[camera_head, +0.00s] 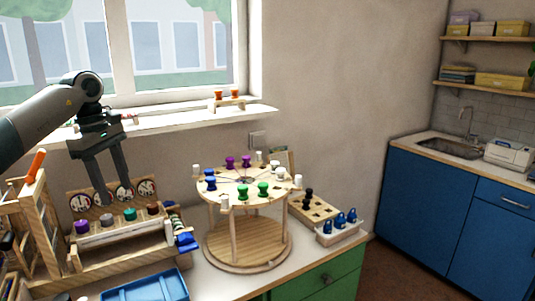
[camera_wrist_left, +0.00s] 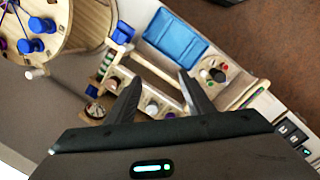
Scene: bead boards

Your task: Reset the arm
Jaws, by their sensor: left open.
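My left gripper (camera_head: 112,188) is open and empty. It hangs fingers down on the left, in front of the wall below the window. Its fingers also show in the left wrist view (camera_wrist_left: 160,78), apart with nothing between them. Below it stands a wooden rack (camera_head: 118,236) with purple, grey, green and dark red knobs and round dials behind. To its right is a two-level round wooden stand (camera_head: 245,246) with purple, blue, green and white bead-like pieces on top. My right gripper is out of view.
A blue tray (camera_head: 146,285) lies at the front; it also shows in the wrist view (camera_wrist_left: 175,37). A wooden block (camera_head: 312,208) with a black peg and a white tray (camera_head: 341,232) with blue pieces stand right of the stand. A window sill (camera_head: 180,120) runs behind the gripper.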

